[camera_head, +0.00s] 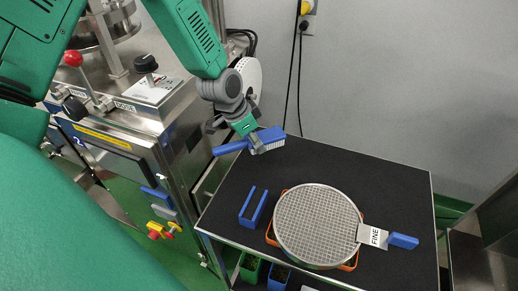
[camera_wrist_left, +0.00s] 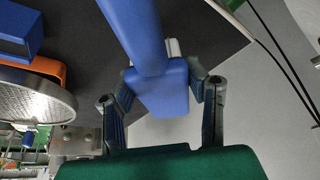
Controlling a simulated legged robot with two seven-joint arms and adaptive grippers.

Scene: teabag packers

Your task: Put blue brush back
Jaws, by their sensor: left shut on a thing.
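The blue brush (camera_head: 264,139) has a blue handle and pale bristles. My left gripper (camera_head: 254,141) is shut on it and holds it above the far left edge of the black table. In the left wrist view the blue brush (camera_wrist_left: 160,88) sits between the two fingers of my left gripper (camera_wrist_left: 165,90), its handle running up the picture. A blue holder (camera_head: 253,207) with two upright walls stands on the table, below and apart from the brush. It also shows in the left wrist view (camera_wrist_left: 20,28). My right gripper is not in view.
A round sieve (camera_head: 318,226) marked FINE, with a blue handle (camera_head: 403,241), rests on an orange frame (camera_head: 271,237) right of the holder. A steel machine (camera_head: 180,150) stands at the left. The table's (camera_head: 370,170) back right is clear. Green bins (camera_head: 250,268) sit below.

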